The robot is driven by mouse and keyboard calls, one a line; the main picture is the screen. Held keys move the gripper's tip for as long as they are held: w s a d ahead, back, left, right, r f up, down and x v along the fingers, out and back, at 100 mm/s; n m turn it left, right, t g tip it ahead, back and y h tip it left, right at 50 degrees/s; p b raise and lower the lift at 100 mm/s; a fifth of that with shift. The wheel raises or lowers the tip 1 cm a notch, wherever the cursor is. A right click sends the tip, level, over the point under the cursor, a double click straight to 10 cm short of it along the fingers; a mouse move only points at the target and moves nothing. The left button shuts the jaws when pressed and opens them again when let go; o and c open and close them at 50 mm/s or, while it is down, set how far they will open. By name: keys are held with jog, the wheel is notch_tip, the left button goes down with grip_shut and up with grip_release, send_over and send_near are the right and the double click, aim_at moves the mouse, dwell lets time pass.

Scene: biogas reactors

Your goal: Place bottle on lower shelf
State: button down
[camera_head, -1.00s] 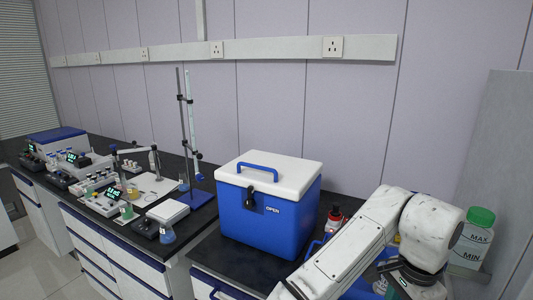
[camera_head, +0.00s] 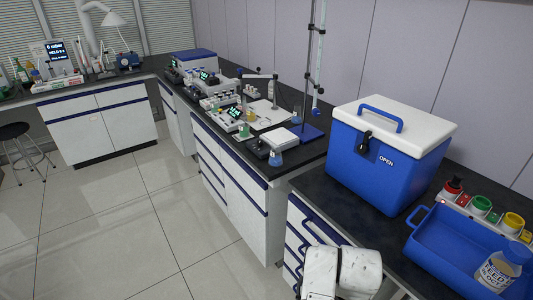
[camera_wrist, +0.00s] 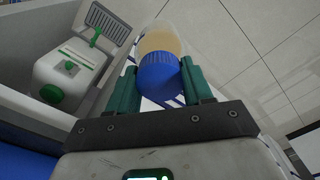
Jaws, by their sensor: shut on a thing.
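In the wrist view my gripper (camera_wrist: 163,85) has its green fingers closed on the sides of a bottle with a blue cap (camera_wrist: 158,78) and pale yellowish contents (camera_wrist: 162,43). The cap points toward the camera, with floor tiles beyond the bottle. The head view does not show my gripper, only part of my arm low in the picture. Another blue-capped bottle (camera_head: 497,272) with a label stands in a blue tray at the lower right of the head view. I cannot make out which surface is the lower shelf.
A blue cooler box (camera_head: 388,158) with a white lid stands on the black bench. Open tiled floor (camera_head: 130,215) lies left.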

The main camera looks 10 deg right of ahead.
jog(key=w+a+f+n, duration=0.3)
jog(key=shift+a+f, duration=0.15)
jog(key=shift+a, duration=0.15)
jog(key=shift+w, duration=0.1)
jog(key=shift+s+a+f+n, duration=0.1)
jog(key=shift+s+n, duration=0.15)
jog(key=shift+n, duration=0.05)
jog(key=shift+d, duration=0.2)
jog(key=shift+a, duration=0.25)
dwell(0.3)
jog(key=shift+d, duration=0.1)
